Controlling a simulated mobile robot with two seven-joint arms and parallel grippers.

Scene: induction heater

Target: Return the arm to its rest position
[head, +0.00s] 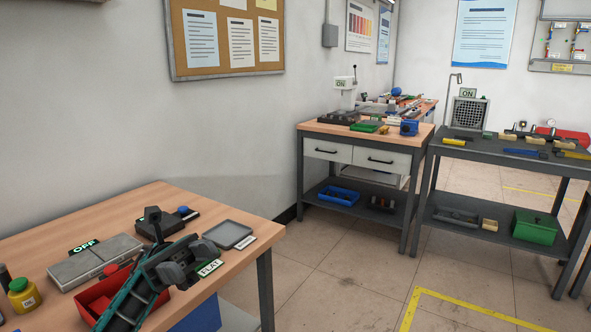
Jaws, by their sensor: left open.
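My left arm comes in from the bottom left over the near wooden table (60,222). My left gripper (188,263) is open, with nothing visible between its fingers. It is above the table's right part, near the "FLAT" label (209,268). Behind the gripper are a black device (155,230) with a blue knob (184,210) and a grey flat tray (228,235). My right gripper is not in view.
A red bin (93,295) sits partly under my left arm. A yellow bottle (23,296) stands at the left. A wooden workbench with drawers (352,153) and a dark metal table (500,155) stand farther back. The tiled floor between is clear.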

